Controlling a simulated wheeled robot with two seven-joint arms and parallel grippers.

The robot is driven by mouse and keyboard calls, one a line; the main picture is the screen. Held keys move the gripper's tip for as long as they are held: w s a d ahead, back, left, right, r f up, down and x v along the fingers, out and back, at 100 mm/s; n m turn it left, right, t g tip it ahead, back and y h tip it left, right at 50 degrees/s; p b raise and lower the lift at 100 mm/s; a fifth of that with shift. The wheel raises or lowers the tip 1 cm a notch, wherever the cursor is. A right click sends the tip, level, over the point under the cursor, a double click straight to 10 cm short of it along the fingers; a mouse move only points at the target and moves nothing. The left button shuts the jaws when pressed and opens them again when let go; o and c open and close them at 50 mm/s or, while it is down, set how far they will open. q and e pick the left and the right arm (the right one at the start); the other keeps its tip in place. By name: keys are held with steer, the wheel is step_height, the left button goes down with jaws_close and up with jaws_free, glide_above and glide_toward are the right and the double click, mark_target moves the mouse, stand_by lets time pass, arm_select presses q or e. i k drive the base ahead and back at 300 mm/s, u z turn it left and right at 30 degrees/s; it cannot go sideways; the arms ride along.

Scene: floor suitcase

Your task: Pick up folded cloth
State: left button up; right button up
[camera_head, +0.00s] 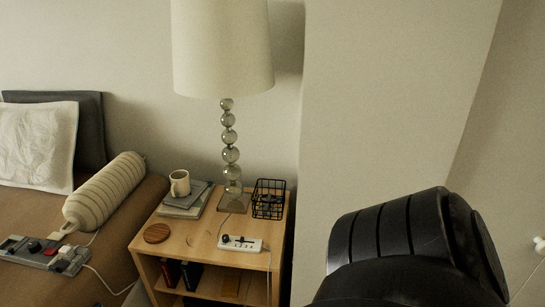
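I cannot make out a folded cloth in the head view. Neither gripper shows in this view. A large black rounded part of my own arm fills the lower right and hides what lies behind it.
A wooden nightstand (197,239) holds a lamp (231,155), a mug (180,183) on a grey stack (186,206), a black wire basket (269,198), a round wooden disc (157,233) and a white device (240,243). A bed (128,205) with pillows (38,145) is at left.

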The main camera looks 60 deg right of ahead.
mark_target(230, 284)
steer(key=z, duration=1.6)
